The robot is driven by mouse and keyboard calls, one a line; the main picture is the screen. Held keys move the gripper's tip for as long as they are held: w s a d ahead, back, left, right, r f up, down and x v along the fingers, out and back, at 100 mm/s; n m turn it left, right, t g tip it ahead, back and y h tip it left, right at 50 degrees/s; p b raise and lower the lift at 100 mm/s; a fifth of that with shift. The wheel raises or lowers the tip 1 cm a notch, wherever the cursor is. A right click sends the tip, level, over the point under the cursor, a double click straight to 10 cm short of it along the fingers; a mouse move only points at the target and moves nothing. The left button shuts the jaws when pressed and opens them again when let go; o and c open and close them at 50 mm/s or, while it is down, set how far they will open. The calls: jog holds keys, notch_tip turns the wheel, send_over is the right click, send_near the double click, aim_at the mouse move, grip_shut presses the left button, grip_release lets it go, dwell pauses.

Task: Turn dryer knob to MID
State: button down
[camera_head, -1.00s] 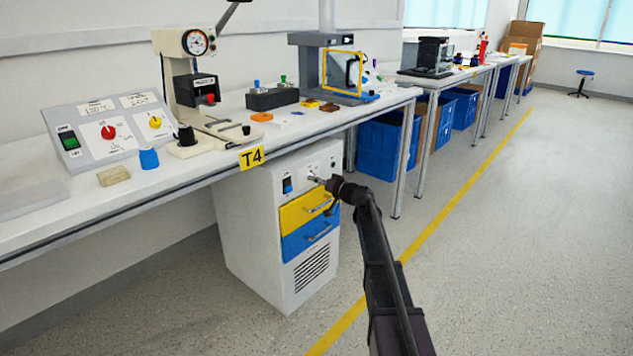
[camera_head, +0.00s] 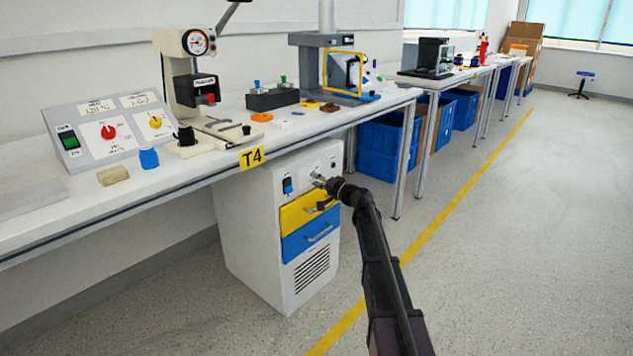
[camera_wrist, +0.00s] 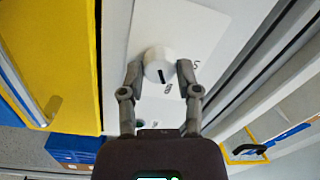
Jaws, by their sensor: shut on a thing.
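The dryer (camera_head: 262,240) is a white cabinet under the table, with a yellow and a blue drawer and controls along its top front. In the wrist view the white round knob (camera_wrist: 158,66) has a dark pointer line set at a slant. My gripper (camera_wrist: 159,74) has one finger on each side of the knob and is shut on it. In the head view my gripper (camera_head: 322,181) is at the dryer's upper front panel and hides the knob. Panel marks beside the knob are too small to read surely.
The yellow drawer (camera_wrist: 48,50) with its handle is left of my fingers in the wrist view. The table edge with the T4 label (camera_head: 252,157) is above the dryer. Blue bins (camera_head: 382,145) stand under the table to the right. The floor in front is free.

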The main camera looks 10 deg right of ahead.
jog(key=shift+w, duration=0.15)
jog(key=shift+c, duration=1.5)
grip_release()
jog(key=shift+n, duration=0.3)
